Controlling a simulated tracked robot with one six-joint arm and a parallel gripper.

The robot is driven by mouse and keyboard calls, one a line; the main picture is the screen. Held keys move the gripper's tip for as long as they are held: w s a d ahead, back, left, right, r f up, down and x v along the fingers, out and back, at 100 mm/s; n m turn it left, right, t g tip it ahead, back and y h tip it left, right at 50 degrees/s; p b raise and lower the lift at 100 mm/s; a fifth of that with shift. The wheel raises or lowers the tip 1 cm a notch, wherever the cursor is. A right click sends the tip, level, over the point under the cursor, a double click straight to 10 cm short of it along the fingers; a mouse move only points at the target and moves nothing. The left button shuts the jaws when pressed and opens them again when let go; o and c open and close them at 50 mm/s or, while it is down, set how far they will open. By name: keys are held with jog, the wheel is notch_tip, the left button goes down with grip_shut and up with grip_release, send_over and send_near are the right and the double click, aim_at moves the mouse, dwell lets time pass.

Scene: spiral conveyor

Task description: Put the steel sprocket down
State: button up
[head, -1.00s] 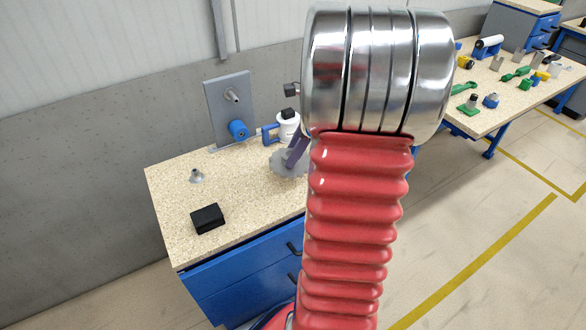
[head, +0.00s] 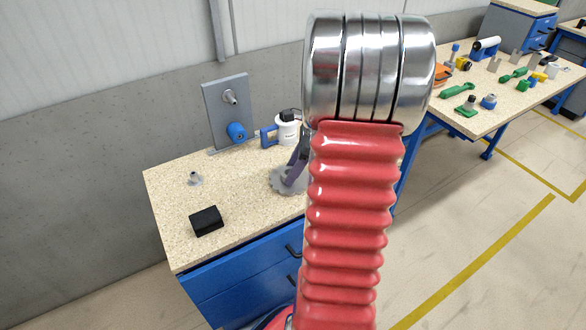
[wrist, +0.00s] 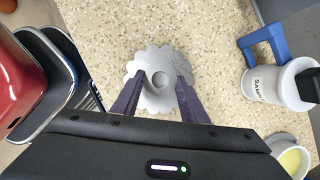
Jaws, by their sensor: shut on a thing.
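The steel sprocket is a grey toothed disc with a raised round hub. It shows in the wrist view (wrist: 150,98) and, partly hidden by my arm, in the head view (head: 280,184). My gripper (wrist: 160,78) has two purple fingers, one on each side of the hub, and is shut on the sprocket. In the head view one purple finger (head: 294,166) reaches down to the disc. The sprocket is low over or on the speckled bench top (head: 245,215); I cannot tell whether it touches.
A white container with a blue handle (head: 287,130) stands behind the sprocket. A grey upright plate (head: 226,100) holds a blue cylinder (head: 237,132). A small grey flanged part (head: 194,179) and a black box (head: 206,221) lie left. Clear bench lies between. Another bench (head: 500,105) carries several parts.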

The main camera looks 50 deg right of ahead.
jog(key=o, duration=1.1)
jog(key=shift+o, duration=0.2)
jog(key=v, duration=1.2)
jog(key=shift+w, duration=0.1)
jog(key=w+a+r+n+h, duration=0.1)
jog(key=a+r+n, duration=0.1)
jog(key=a+n, duration=0.6)
jog(key=w+a+r+n+h, duration=0.1)
jog(key=a+r+n, duration=0.25)
jog(key=a, duration=0.85)
jog(key=s+a+n+t, duration=0.1)
jog(key=s+a+n, duration=0.2)
jog(key=a+n, duration=0.5)
jog(key=s+a+f+n+t, duration=0.1)
jog(key=s+a+n, duration=0.2)
jog(key=a+n, duration=0.5)
jog(key=shift+s+a+n+h, duration=0.2)
jog(key=shift+s+n+h, duration=0.15)
jog(key=shift+s+h, duration=0.05)
